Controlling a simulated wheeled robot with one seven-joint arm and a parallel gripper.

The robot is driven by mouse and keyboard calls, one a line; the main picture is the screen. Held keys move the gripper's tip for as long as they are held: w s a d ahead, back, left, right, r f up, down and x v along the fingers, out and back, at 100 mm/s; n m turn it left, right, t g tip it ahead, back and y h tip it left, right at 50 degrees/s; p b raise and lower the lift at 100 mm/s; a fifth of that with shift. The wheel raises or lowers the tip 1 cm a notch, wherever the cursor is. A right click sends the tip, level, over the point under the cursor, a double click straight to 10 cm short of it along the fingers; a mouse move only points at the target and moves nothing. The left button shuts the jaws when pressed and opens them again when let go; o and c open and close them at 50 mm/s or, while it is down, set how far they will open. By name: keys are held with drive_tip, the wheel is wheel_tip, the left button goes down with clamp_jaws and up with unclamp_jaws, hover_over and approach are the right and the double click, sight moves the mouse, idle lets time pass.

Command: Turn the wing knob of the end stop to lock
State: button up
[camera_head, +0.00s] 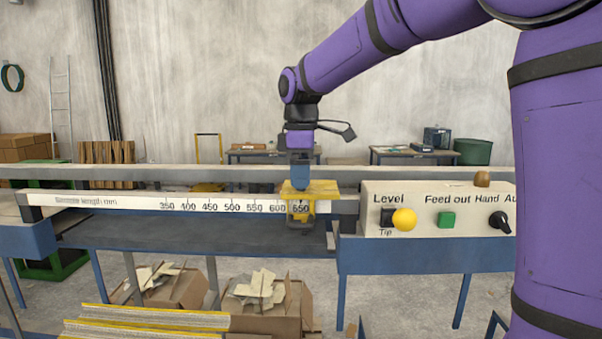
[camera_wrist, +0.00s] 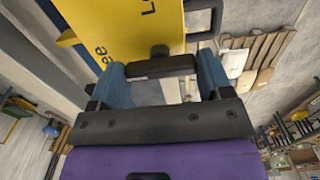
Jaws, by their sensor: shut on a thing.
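The yellow end stop (camera_head: 322,188) sits on the white length scale (camera_head: 235,204), over the 650 mark, at the right end of the scale. In the wrist view its yellow plate (camera_wrist: 130,22) fills the top. My gripper (camera_head: 300,186) comes down on the end stop from above. In the wrist view my gripper's blue fingers (camera_wrist: 161,72) are shut on the black wing knob (camera_wrist: 160,65), one at each end of its bar. The knob's stem meets the yellow plate. In the head view the knob is hidden by my gripper.
A control box (camera_head: 430,226) with a yellow button (camera_head: 404,219), a green button (camera_head: 446,219) and a black switch stands just right of the end stop. A grey rail (camera_head: 120,172) runs behind the scale. Cardboard boxes (camera_head: 268,322) with scraps stand below.

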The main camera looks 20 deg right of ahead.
drive_tip(key=shift+m, duration=0.4)
drive_tip(key=m, duration=0.3)
drive_tip(key=shift+m, duration=0.4)
drive_tip(key=m, duration=0.4)
drive_tip(key=shift+m, duration=0.3)
drive_tip(key=m, duration=0.8)
drive_tip(key=shift+m, duration=0.5)
drive_tip(key=o, duration=0.9)
